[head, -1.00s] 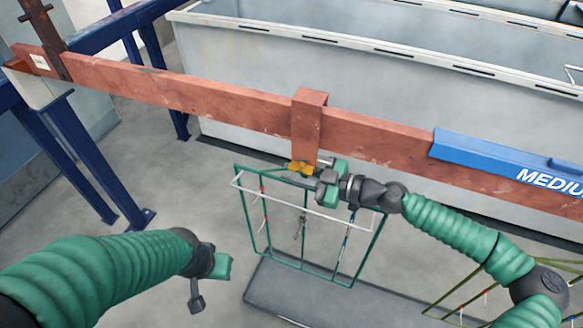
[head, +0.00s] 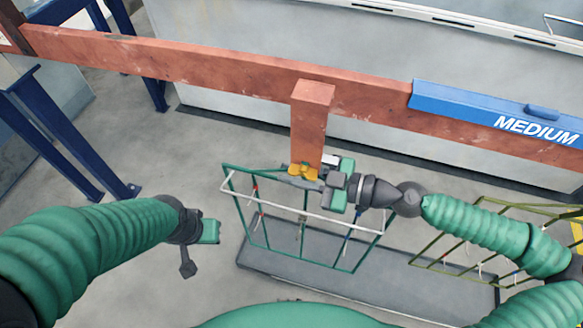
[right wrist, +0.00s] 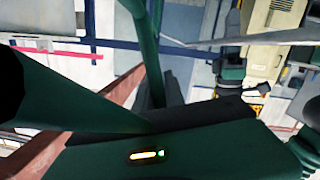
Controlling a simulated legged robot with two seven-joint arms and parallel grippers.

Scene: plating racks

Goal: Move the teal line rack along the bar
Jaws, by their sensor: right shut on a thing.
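The teal line rack (head: 298,258) is a thin teal frame with a white crossbar, hanging upright below the red-brown bar (head: 210,72). My right gripper (head: 335,182) is shut at the rack's top, just right of the yellow piece; the exact grip is partly hidden. In the right wrist view, large dark green gripper parts fill the foreground. My left gripper (head: 203,235) is apart from the rack, lower left; its jaw opening is unclear.
A blue MEDIUM sign (head: 500,115) covers the bar at right. An olive rack (head: 450,235) hangs at the right. A dark grey slab (head: 400,292) lies on the floor under the racks. Pale tanks (head: 260,45) stand behind the bar; blue legs (head: 75,140) stand at left.

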